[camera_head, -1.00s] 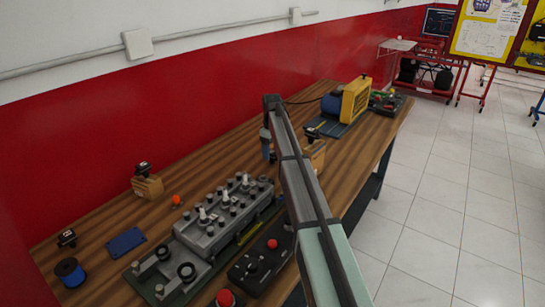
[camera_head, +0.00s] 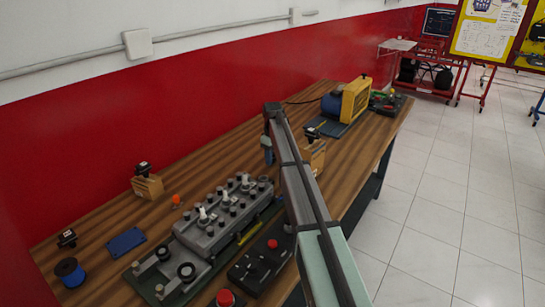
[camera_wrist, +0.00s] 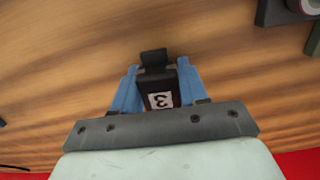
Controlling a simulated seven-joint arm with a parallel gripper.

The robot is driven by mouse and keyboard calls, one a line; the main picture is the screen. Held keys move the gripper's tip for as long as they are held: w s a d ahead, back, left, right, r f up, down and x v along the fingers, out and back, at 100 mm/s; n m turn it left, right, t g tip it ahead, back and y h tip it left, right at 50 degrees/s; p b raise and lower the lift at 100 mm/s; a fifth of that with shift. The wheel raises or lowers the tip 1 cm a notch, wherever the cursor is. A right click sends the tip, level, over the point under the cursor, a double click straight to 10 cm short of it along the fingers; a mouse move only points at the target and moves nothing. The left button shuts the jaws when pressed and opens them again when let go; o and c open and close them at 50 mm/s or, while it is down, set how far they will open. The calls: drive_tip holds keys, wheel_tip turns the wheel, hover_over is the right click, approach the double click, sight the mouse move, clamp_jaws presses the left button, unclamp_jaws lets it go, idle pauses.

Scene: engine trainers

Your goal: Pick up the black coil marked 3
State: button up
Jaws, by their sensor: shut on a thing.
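The black coil marked 3 (camera_wrist: 156,88) sits between the two blue fingers of my gripper (camera_wrist: 157,76) in the wrist view. Its white label with the 3 faces the wrist camera, turned sideways. My gripper is shut on the coil, with brown wood grain behind them. In the head view my gripper (camera_head: 267,148) points down from the arm's far end, over the far half of the table. The coil is too small and too covered there to make out clearly.
The wooden table (camera_head: 215,160) holds a grey engine block (camera_head: 215,218), a black coil on a wooden block (camera_head: 148,185), a smaller black coil (camera_head: 67,238), a blue spool (camera_head: 69,271) and an orange ball (camera_head: 176,199). A yellow-and-blue machine (camera_head: 355,100) stands at the far end. A red wall borders the back.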

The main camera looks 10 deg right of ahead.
drive_tip(key=shift+c, duration=0.9)
